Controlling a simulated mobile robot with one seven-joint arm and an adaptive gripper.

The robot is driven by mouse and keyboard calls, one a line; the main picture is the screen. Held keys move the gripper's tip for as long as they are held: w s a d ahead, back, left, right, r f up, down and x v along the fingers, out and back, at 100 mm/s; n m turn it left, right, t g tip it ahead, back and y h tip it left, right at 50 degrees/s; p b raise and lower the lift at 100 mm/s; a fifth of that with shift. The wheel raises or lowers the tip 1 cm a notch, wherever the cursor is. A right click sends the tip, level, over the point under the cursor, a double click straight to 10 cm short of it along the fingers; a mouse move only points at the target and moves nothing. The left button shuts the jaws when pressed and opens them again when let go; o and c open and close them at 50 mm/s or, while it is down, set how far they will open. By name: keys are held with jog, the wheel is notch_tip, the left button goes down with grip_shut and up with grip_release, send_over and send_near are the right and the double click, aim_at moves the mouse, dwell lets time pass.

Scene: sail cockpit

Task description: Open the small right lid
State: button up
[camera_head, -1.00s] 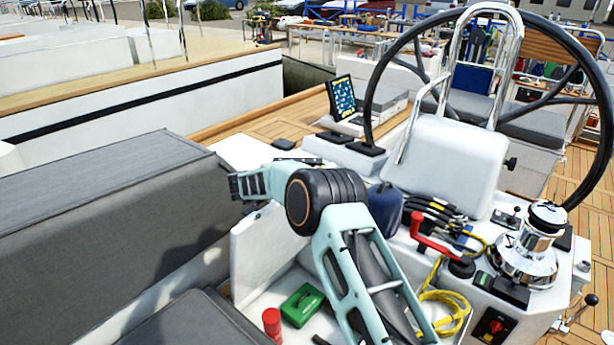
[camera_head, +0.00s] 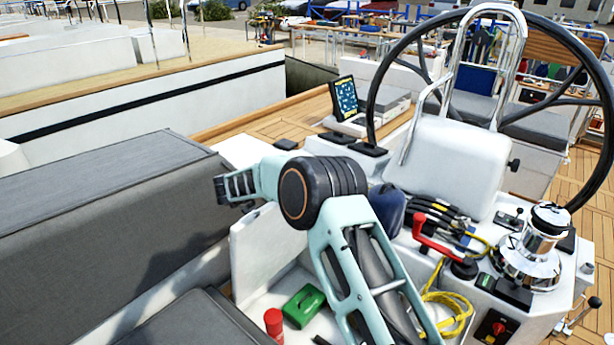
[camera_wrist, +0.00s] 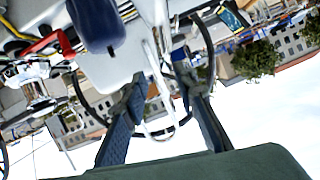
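A white lid-like panel (camera_head: 258,256) stands raised at the left side of an open white compartment (camera_head: 262,304) in the head view. I cannot tell for sure that it is the small right lid; my arm hides part of it. My gripper (camera_head: 222,190) is above and left of the panel, pointing left, apart from it. In the wrist view my gripper (camera_wrist: 160,88) has its two fingers spread with nothing held between them. The wrist picture is tilted and shows no clear lid.
A green box (camera_head: 303,306) and a red cylinder (camera_head: 273,324) are in the compartment. A grey cushion (camera_head: 100,225) lies left. A yellow rope (camera_head: 450,312), red handle (camera_head: 432,240), chrome winch (camera_head: 535,250) and steering wheel (camera_head: 385,75) are right of my arm.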

jog(key=v, duration=0.7)
jog(key=shift+s+a, duration=0.1)
jog(key=shift+s, duration=0.05)
